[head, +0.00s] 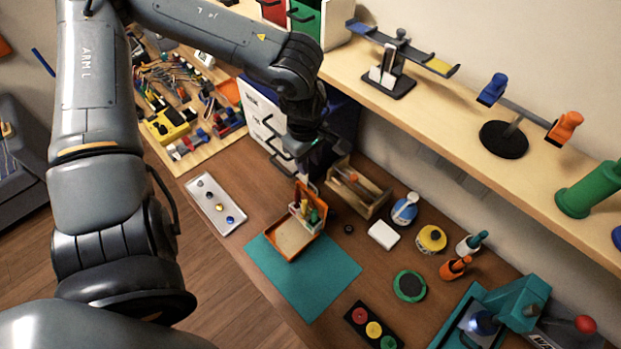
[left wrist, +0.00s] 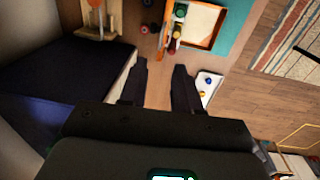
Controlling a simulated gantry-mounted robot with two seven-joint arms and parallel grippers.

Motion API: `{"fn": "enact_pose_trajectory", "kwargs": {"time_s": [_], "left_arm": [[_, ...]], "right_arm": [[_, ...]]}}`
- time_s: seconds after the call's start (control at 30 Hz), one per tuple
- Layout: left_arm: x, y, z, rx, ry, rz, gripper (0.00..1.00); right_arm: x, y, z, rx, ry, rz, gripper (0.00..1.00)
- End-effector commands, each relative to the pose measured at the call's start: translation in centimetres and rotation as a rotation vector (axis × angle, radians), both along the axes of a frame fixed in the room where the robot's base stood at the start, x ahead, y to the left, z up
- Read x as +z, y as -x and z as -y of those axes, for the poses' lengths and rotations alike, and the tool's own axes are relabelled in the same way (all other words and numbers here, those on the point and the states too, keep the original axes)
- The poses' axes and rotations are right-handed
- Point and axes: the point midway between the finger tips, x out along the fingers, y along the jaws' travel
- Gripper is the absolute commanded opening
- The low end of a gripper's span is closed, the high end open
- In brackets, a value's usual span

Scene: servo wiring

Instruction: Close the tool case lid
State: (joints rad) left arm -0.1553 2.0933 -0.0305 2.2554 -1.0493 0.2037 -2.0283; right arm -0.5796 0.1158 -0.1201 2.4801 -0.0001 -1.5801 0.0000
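The orange tool case (head: 292,236) stands on the teal mat (head: 325,274) in the head view, with a tan inside. Its orange lid (head: 308,190) looks raised at the far side, and upright tools with green and red parts stand in front of it. The case also shows at the top of the left wrist view (left wrist: 206,44), with the lid seen nearly edge-on. My left gripper (head: 297,166) is just beyond the lid, above the table. In the left wrist view its two fingers (left wrist: 160,70) are apart with nothing between them. My right gripper is not in view.
A white tray with small balls (head: 216,205) lies left of the case. A wooden box (head: 357,189) and a white block (head: 383,235) stand to the right. A white drawer unit (head: 262,122) is close behind my left gripper. The mat's front is clear.

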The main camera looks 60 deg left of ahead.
Motion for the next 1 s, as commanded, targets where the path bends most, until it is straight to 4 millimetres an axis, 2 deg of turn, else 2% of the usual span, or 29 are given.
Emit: {"fn": "enact_pose_trajectory", "kwargs": {"time_s": [0.2,0.5,0.7,1.0], "left_arm": [[-3.8,-0.1,-0.1,0.001,0.001,-0.006,0.32],[-7.1,-0.4,-0.2,0.000,0.001,-0.003,0.32],[-7.9,-0.6,-0.2,0.000,0.001,-0.001,0.32],[-8.0,-0.6,-0.2,0.000,0.001,0.000,0.32]], "right_arm": [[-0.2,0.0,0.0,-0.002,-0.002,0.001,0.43],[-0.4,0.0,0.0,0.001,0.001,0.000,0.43],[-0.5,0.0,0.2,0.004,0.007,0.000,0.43],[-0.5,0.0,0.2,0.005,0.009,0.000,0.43]]}}
